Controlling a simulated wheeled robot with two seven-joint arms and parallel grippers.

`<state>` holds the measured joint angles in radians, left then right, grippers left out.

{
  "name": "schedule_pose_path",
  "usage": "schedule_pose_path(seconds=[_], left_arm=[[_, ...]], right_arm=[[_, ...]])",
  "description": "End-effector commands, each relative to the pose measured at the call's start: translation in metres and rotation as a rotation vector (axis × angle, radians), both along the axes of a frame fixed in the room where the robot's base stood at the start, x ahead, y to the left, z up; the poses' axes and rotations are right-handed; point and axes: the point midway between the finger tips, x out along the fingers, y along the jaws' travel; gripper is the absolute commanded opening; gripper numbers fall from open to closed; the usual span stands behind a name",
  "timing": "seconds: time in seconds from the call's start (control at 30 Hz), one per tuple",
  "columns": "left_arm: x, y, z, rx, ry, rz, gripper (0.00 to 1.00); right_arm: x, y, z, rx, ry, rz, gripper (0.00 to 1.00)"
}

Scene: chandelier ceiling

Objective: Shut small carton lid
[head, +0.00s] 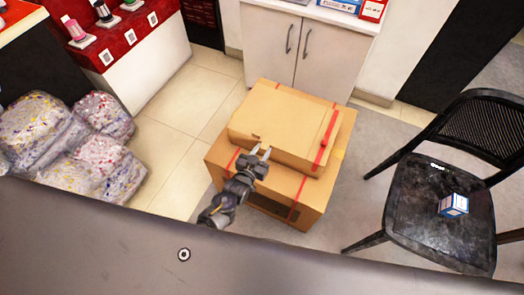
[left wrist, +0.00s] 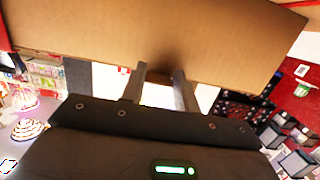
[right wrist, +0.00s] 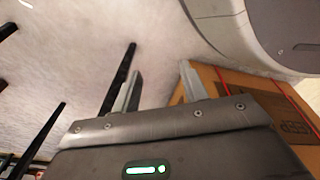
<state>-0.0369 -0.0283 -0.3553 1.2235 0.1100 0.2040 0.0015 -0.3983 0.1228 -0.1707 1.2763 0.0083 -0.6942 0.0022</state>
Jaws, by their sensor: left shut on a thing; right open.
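The small brown carton (head: 310,160) sits on a larger carton (head: 262,207) in the middle of the head view. Its lid (head: 285,115) faces up, with red tape near its right side; I cannot tell how far down it lies. My left gripper (head: 260,152) is at the lid's front edge, its jaws shut on the lid, though the exact contact is unclear. In the left wrist view a cardboard panel (left wrist: 150,30) spans the top, in front of the fingers. My right gripper (right wrist: 160,82) shows only in the right wrist view, open and empty, with a taped carton (right wrist: 265,100) beyond it.
A white cabinet (head: 305,50) stands behind the cartons. A black chair (head: 440,210) with a small blue and white box (head: 453,205) is at right. Stuffed clear bags (head: 75,145) lie at left, below a red display counter (head: 120,35). Tiled floor lies open between bags and cartons.

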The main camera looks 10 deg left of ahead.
Motion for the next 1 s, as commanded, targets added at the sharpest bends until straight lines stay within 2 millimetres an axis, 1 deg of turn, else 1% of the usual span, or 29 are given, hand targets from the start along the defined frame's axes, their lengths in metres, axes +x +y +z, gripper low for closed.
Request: schedule_pose_path(seconds=[0.03, 0.27, 0.3, 0.43, 0.67, 0.77, 0.87, 0.93, 1.0], left_arm=[[-0.007, 0.001, -0.011, 0.007, 0.028, -0.003, 0.0], [-0.008, 0.003, -0.01, 0.007, 0.029, 0.0, 0.0], [-0.008, 0.003, -0.01, 0.008, 0.029, 0.0, 0.36], [-0.006, 0.002, -0.007, 0.007, 0.022, 0.0, 0.53], [-0.004, 0.001, -0.004, 0.005, 0.015, 0.0, 0.53], [-0.007, 0.002, -0.003, 0.005, 0.015, 0.001, 0.53], [-0.017, 0.005, -0.001, 0.004, 0.015, 0.001, 0.53], [-0.029, 0.007, 0.002, 0.004, 0.016, 0.0, 0.53], [-0.043, 0.011, 0.004, 0.005, 0.017, 0.0, 0.53]], right_arm=[[0.0, 0.0, 0.0, 0.001, 0.001, 0.001, 0.44], [-0.001, 0.0, 0.001, 0.0, 0.003, 0.003, 0.44], [-0.001, 0.0, 0.001, 0.0, 0.003, 0.003, 0.44], [-0.001, 0.0, 0.001, 0.0, 0.003, 0.004, 0.44], [-0.001, 0.0, 0.002, 0.0, 0.003, 0.005, 0.44], [-0.001, 0.0, 0.003, 0.001, 0.002, 0.005, 0.44], [-0.002, 0.0, 0.003, 0.001, -0.001, 0.006, 0.44], [-0.012, -0.003, -0.005, -0.004, 0.013, 0.007, 0.44], [-0.018, -0.006, -0.009, -0.007, 0.017, 0.009, 0.44]])
